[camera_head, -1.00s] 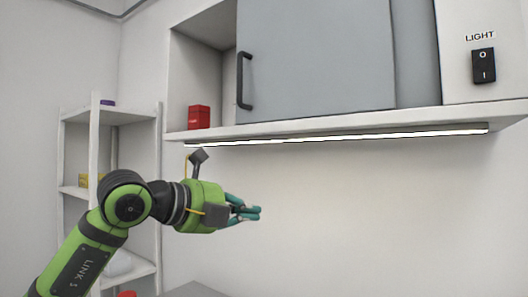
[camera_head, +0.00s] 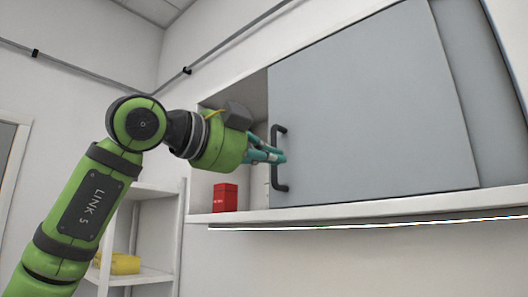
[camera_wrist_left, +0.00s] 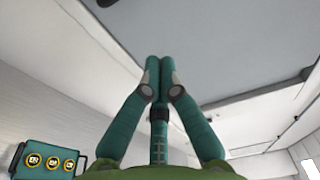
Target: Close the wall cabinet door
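The wall cabinet's grey sliding door (camera_head: 370,110) covers the middle of the cabinet. An open gap remains at its left, with the inside showing. Its black bar handle (camera_head: 277,160) stands upright near the door's left edge. My left gripper (camera_head: 276,156) is raised in front of the gap, its teal fingers pointing right at the handle; whether they touch it I cannot tell. In the left wrist view the fingertips (camera_wrist_left: 160,66) are together with nothing visible between them, and the door's grey face (camera_wrist_left: 220,40) lies beyond. My right gripper is not in view.
A red box (camera_head: 225,197) stands on the cabinet floor in the gap, below my left gripper. A lit strip (camera_head: 370,222) runs under the cabinet. A white shelf unit (camera_head: 150,230) with a yellow item (camera_head: 122,264) stands lower left. Clear wall lies below the cabinet.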

